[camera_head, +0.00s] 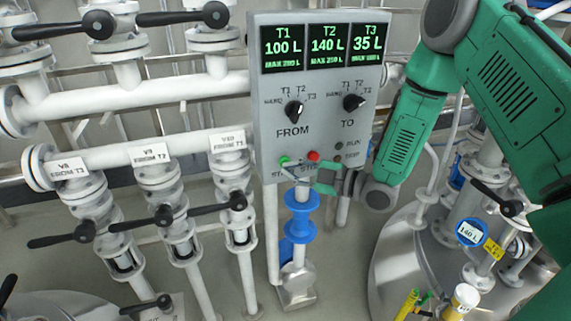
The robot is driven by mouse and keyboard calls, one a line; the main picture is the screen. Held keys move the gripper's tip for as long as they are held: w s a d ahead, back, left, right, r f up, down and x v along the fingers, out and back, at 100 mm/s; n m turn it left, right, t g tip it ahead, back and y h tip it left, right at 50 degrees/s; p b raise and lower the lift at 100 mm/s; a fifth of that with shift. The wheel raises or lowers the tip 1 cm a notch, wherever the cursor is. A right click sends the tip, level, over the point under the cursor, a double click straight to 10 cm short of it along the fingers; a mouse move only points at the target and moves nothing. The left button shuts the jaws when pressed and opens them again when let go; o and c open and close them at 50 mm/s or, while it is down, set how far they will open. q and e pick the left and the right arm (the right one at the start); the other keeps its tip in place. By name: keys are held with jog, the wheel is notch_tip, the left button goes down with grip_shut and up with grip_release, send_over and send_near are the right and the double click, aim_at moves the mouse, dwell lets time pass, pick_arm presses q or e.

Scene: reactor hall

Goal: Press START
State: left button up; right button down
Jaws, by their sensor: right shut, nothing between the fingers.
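The grey control panel (262,80) hangs upright in the middle of the camera_head view. The green START button (284,160) is at its lower left, and its label is partly hidden. The red STOP button (313,156) is just to its right. My right gripper (288,168) comes in from the right, across the panel's lower edge. It is shut and empty, with its tips close below the green button. I cannot tell whether they touch it. My left gripper is not in view.
The FROM knob (295,111) and TO knob (353,102) sit above the buttons, under screens reading 100 L, 140 L and 35 L. White pipes with black-handled valves (164,215) fill the left. A steel tank (400,260) stands at lower right.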

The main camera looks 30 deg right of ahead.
jog(key=shift+w+d, duration=0.1)
jog(key=shift+w, duration=0.4)
dwell(0.4)
jog(key=shift+s, duration=0.15)
jog(key=shift+s+a, duration=0.25)
jog(key=shift+s, duration=0.5)
jog(key=shift+s, duration=0.1)
jog(key=s, duration=0.2)
jog(key=s+a, duration=0.1)
jog(key=s, duration=0.1)
jog(key=shift+s+a+p, duration=0.1)
jog(key=shift+s+p, duration=0.25)
dwell(0.3)
